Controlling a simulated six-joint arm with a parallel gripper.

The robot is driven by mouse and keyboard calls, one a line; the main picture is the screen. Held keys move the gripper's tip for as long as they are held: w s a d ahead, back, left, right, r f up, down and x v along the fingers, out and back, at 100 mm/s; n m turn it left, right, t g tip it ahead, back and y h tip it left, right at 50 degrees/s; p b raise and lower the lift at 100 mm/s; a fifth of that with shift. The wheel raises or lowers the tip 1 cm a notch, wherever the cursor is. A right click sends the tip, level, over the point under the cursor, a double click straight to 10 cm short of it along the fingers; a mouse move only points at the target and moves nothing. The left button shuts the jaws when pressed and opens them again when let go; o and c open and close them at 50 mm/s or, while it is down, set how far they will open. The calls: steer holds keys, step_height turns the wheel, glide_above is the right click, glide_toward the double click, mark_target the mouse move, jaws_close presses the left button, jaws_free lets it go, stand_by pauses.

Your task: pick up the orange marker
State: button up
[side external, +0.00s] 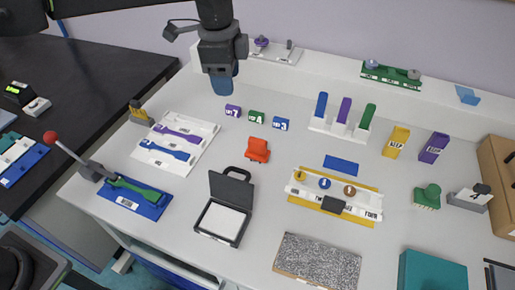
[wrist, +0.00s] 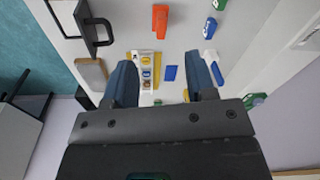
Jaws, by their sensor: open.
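The orange marker (side external: 257,150), a small orange-red piece with a raised part, stands on the white table left of centre in the side view. It is the only orange-red piece that I see. It also shows near the top middle of the wrist view (wrist: 160,20). My gripper (side external: 223,86) is above the back of the table, behind and to the left of the marker in the side view, and apart from it. In the wrist view its two blue fingers (wrist: 162,78) are spread wide with nothing held between them. The marker lies beyond the fingertips there.
Small purple (side external: 232,111), green (side external: 256,117) and blue (side external: 280,124) blocks stand behind the marker. An open black case (side external: 225,208) is in front of it. A white tray (side external: 197,127) is to its left, and a white rack (side external: 320,127) with three coloured pieces is to its right.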

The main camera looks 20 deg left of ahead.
mark_target(256, 139)
steer(key=d+f+m, duration=0.1)
steer(key=f, duration=0.5)
steer(key=w+d+f+m, duration=0.1)
steer(key=d+f, duration=0.1)
steer(key=f, duration=0.5)
steer(key=w+d+f, duration=0.1)
steer(key=d+f, duration=0.1)
steer(key=f, duration=0.5)
steer(key=shift+d+m+g, duration=0.15)
steer(key=shift+m+g, duration=0.25)
steer(key=c, duration=0.9)
steer(key=shift+r, duration=0.1)
jaws_close()
